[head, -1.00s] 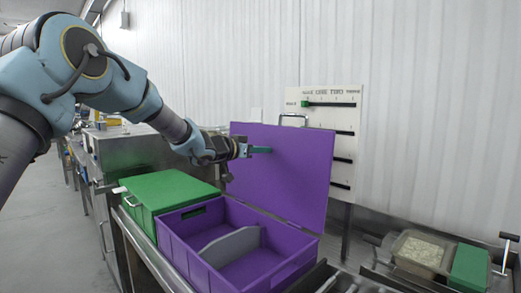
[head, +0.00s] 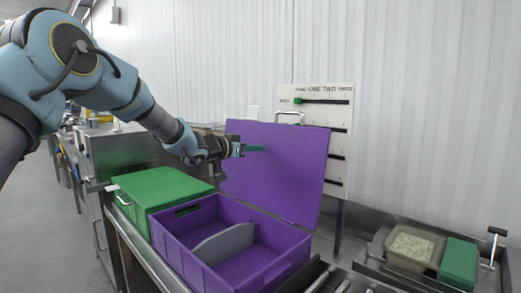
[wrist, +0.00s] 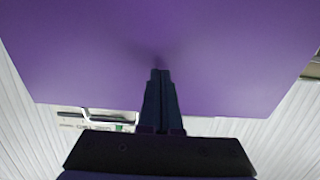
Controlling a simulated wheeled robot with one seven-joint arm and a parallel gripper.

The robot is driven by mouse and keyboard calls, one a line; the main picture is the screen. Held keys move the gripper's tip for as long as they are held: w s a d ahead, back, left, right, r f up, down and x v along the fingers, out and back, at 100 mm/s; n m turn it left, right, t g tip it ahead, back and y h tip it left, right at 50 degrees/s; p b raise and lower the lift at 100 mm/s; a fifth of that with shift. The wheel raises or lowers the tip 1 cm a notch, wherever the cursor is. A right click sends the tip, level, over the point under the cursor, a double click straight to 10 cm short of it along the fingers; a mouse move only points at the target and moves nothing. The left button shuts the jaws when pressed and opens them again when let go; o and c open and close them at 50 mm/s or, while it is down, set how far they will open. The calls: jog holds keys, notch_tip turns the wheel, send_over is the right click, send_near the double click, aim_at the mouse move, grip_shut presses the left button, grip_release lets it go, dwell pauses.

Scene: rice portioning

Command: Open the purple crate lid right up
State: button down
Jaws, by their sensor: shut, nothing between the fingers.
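The purple crate (head: 283,270) stands open on the metal counter, with a grey curved divider (head: 224,243) inside it. Its purple lid (head: 290,172) stands up at the back edge, leaning slightly back past upright. My gripper (head: 260,148) is at the inner face of the lid, toward its upper left, with the fingers shut and empty. In the wrist view the closed fingertips (wrist: 160,73) point at the lid (wrist: 80,55), which fills most of the picture. The tips look at or very near its surface; contact cannot be told for sure.
A green closed crate (head: 165,187) stands left of the purple one. A white board with black slots (head: 316,92) stands behind the lid. At the right are a tray of rice (head: 410,246) and a green block (head: 459,263). A white corrugated wall closes the back.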

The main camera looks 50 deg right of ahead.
jog(key=a, duration=0.7)
jog(key=shift+w+a, duration=0.15)
jog(key=shift+w, duration=0.05)
dwell(0.3)
